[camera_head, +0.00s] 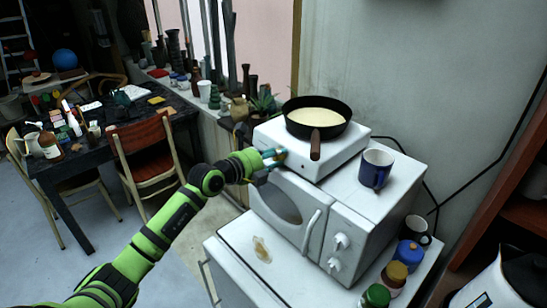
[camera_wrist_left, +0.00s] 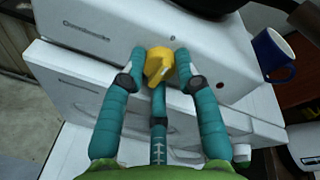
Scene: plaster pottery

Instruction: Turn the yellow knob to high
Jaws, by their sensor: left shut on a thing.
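The yellow knob (camera_wrist_left: 159,63) sits on the front face of the white hotplate (camera_wrist_left: 100,45). Its pointed grip is tilted toward the lower left in the left wrist view. My left gripper (camera_wrist_left: 160,58) has its teal fingers on either side of the knob and is shut on it. In the head view my left gripper (camera_head: 274,158) is at the front left of the hotplate (camera_head: 335,152) and hides most of the knob. A dark frying pan (camera_head: 316,134) with pale yellow contents stands on the hotplate, its brown handle pointing forward. My right gripper is in neither view.
The hotplate stands on a white microwave (camera_head: 345,220), with a blue mug (camera_head: 375,170) beside the hotplate. Several paint jars (camera_head: 394,275) stand at the microwave's right. A chair (camera_head: 142,150) and a cluttered dark table (camera_head: 90,165) are at the left.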

